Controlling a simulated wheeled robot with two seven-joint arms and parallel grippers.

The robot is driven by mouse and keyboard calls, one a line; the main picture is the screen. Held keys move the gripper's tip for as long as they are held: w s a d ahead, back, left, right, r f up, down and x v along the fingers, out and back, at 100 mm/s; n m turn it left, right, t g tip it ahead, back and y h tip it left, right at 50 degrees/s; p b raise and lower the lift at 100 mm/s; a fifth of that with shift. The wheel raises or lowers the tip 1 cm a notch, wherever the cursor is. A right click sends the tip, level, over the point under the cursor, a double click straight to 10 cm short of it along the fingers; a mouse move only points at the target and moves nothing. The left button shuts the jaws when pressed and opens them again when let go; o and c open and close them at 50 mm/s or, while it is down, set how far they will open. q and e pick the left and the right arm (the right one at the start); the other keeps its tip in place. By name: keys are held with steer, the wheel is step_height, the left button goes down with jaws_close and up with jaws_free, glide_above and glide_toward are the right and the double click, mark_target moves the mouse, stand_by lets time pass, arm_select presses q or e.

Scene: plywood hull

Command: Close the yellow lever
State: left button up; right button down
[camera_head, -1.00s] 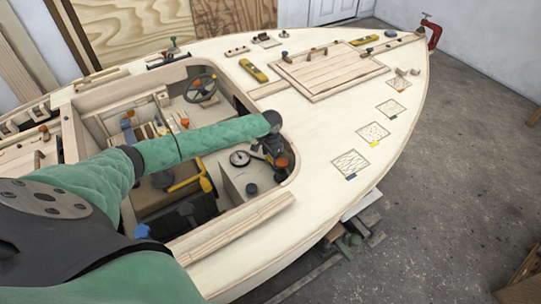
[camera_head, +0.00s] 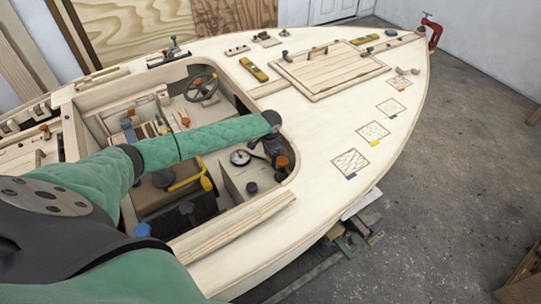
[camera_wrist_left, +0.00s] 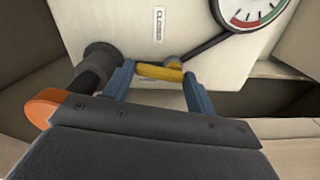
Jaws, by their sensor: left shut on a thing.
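The yellow lever (camera_wrist_left: 160,72) is a short yellow bar on the cream panel (camera_wrist_left: 130,38) in the left wrist view. My left gripper (camera_wrist_left: 162,76) has its two blue fingers on either side of the bar and is shut on it. A "CLOSED" label (camera_wrist_left: 157,15) is on the panel above the lever, and a second label is partly covered by the lever. In the head view, my left gripper (camera_head: 260,153) points down at the panel box beside the round gauge (camera_head: 240,158). The lever is hidden there. My right gripper is not in view.
The gauge (camera_wrist_left: 246,14) is close to the lever, with a dark pipe running towards it. An orange-capped dark fitting (camera_wrist_left: 48,105) stands just left of my gripper. A separate yellow handle (camera_head: 190,182) is in the cockpit. The cockpit rim (camera_head: 290,165) is close on the right.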

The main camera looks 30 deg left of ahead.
arm_select(q)
steer(key=shift+a+r+m, duration=0.1)
steer(key=shift+m, duration=0.4)
steer(key=shift+s+a+m, duration=0.15)
steer(key=shift+m, duration=0.75)
steer(key=m, duration=0.2)
steer(key=shift+a+m, duration=0.2)
steer(key=shift+m, duration=0.2)
steer(key=shift+s+a+m, duration=0.1)
steer(key=shift+m, duration=0.7)
steer(key=m, duration=0.2)
steer(key=shift+a+m, duration=0.25)
steer(key=shift+m, duration=0.15)
steer(key=shift+a+m, duration=0.15)
steer(key=shift+m, duration=0.75)
steer(key=shift+a+m+b, duration=0.1)
steer(key=shift+m+b, duration=0.2)
steer(key=shift+m, duration=0.5)
steer(key=shift+a+m, duration=0.15)
steer(key=shift+m, duration=0.85)
steer(key=shift+m+b, duration=0.3)
steer(key=o, duration=0.7)
steer(key=shift+r, duration=0.4)
steer(key=shift+r+b, duration=1.2)
steer(key=shift+r, duration=2.3)
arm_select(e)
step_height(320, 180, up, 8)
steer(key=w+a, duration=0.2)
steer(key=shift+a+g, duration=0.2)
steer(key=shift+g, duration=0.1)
